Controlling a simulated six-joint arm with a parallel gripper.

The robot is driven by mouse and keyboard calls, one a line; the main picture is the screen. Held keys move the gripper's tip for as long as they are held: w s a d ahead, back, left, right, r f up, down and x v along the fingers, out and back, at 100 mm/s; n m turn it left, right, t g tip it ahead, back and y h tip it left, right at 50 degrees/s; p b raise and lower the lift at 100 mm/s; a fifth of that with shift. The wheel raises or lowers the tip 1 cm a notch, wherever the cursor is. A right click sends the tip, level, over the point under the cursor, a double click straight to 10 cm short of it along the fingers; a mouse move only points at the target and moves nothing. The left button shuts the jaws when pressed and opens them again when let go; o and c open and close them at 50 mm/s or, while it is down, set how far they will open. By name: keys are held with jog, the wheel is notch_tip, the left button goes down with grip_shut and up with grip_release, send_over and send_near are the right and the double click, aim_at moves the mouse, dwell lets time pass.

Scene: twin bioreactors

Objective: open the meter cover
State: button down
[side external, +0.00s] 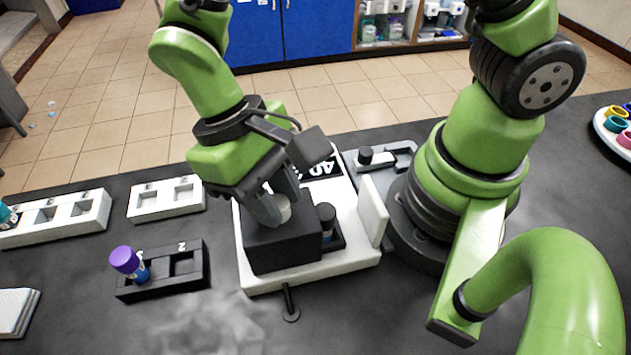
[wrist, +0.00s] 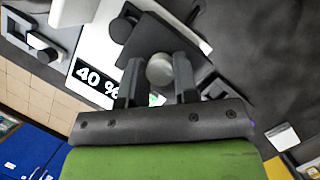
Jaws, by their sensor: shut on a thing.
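The meter is a white-based unit (side external: 310,278) on the dark bench, with a "40 %" display that also shows in the wrist view (wrist: 95,78). A black block (side external: 285,250), which looks like its cover, sits on the base and appears level. A pale round knob (side external: 281,208) is on top of it and also shows in the wrist view (wrist: 160,70). My gripper (side external: 276,212) reaches down to the block with its fingers shut on the knob, one on each side in the wrist view (wrist: 158,80). The fingers partly hide the knob.
A dark-capped vial (side external: 327,220) stands just right of the block. A white panel (side external: 373,210) stands upright at the meter's right edge. A black rack (side external: 190,283) with a purple-capped tube (side external: 125,261) and white racks (side external: 165,198) lie left. A small black lever (side external: 289,300) is in front.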

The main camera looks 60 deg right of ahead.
aim_at(257, 224)
jog(key=shift+w+a, duration=1.2)
jog(key=shift+w, duration=0.05)
jog(key=c, duration=0.9)
grip_release()
jog(key=shift+o, duration=0.2)
jog(key=v, duration=1)
jog(key=shift+s, duration=0.1)
